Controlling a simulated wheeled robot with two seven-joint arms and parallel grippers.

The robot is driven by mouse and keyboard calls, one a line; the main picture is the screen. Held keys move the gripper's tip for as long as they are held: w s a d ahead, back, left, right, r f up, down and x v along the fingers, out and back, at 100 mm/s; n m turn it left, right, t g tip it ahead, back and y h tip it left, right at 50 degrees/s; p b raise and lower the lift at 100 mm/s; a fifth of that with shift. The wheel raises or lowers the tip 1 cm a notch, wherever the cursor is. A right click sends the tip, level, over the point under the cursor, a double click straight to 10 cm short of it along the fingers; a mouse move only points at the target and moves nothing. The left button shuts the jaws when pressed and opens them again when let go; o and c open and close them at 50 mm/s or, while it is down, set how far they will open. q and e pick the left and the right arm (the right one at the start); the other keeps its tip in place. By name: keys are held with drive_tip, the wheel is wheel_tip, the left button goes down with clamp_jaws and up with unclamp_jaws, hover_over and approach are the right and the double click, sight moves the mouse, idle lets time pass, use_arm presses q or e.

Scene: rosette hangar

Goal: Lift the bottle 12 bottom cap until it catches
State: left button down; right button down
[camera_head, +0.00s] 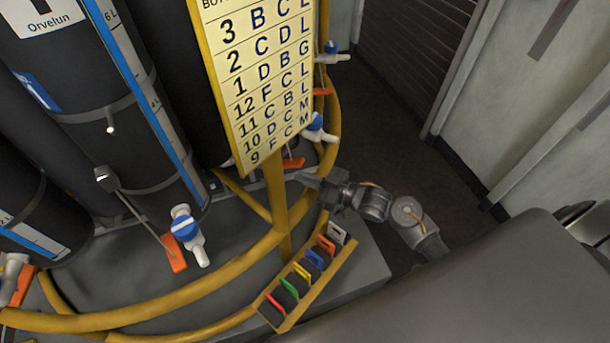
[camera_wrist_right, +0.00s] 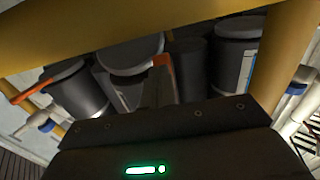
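No bottle number 12 can be read on the bottles, so I cannot tell which one it is. My right gripper (camera_head: 308,180) reaches in from the right, just below the sign, close to an orange tab (camera_head: 293,163) low on the rack. In the right wrist view an orange piece (camera_wrist_right: 163,62) stands at the end of the grey finger (camera_wrist_right: 158,88); I cannot tell whether they touch or whether the fingers are apart. A large dark bottle (camera_head: 75,95) labelled "Orvelun" stands at left, with a blue-and-white valve (camera_head: 186,228) and an orange tab (camera_head: 174,257) near its foot. My left gripper is out of view.
A yellow-framed sign (camera_head: 262,95) with rows of numbers and letters hides part of the rack. Curved yellow rails (camera_head: 190,292) run around the bottles. A holder with several coloured clips (camera_head: 318,285) sits in front. Dark floor (camera_head: 400,130) lies open at right.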

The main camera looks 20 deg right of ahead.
drive_tip(key=p+v, duration=0.2)
drive_tip(key=v, duration=0.8)
drive_tip(key=shift+p, duration=0.4)
idle(0.7)
